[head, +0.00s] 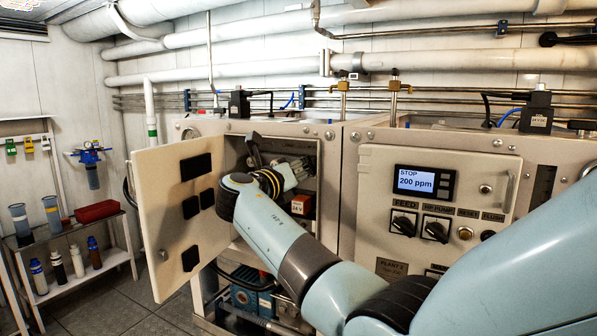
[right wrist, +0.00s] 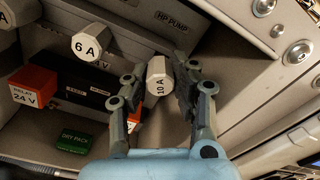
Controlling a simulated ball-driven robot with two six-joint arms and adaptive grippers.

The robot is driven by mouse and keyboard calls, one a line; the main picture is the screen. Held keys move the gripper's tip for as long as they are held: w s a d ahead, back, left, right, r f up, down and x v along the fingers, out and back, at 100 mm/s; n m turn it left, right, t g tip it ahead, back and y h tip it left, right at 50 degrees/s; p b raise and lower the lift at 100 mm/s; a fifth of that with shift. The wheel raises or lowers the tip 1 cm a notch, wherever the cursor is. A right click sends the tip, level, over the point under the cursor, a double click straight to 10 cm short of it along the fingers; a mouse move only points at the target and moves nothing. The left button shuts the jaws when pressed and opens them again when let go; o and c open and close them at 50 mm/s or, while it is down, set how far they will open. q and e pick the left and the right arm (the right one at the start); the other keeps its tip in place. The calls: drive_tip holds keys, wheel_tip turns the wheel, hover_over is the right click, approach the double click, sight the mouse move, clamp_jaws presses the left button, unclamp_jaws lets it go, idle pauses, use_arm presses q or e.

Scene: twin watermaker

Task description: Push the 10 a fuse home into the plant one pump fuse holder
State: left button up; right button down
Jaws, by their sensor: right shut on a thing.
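The 10 A fuse (right wrist: 158,78), a pale hexagonal cap marked "10 A", is between the two fingers of my right gripper (right wrist: 160,86), which is shut on it. In the head view my right gripper (head: 284,168) is inside the open cabinet on the left unit. The fuse cannot be made out in that view. A similar "6 A" fuse (right wrist: 90,45) stands to the left in the right wrist view. The holder behind the 10 A fuse is hidden, so I cannot tell how deep the fuse sits. My left gripper is out of view.
The cabinet door (head: 178,215) is swung open to the left. A red 24 V relay (right wrist: 32,88) and a green dry pack (right wrist: 76,140) are inside. The right unit's panel (head: 440,195), with display and knobs, is beside the cabinet. Shelves (head: 75,245) stand far left.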

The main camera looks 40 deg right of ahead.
drive_tip(key=shift+w+d, duration=0.1)
drive_tip(key=shift+d, duration=0.15)
drive_tip(key=shift+w+d, duration=0.15)
drive_tip(key=shift+d, duration=0.2)
drive_tip(key=c, duration=1)
unclamp_jaws()
drive_tip(key=v, duration=1.2)
drive_tip(key=shift+f, duration=0.1)
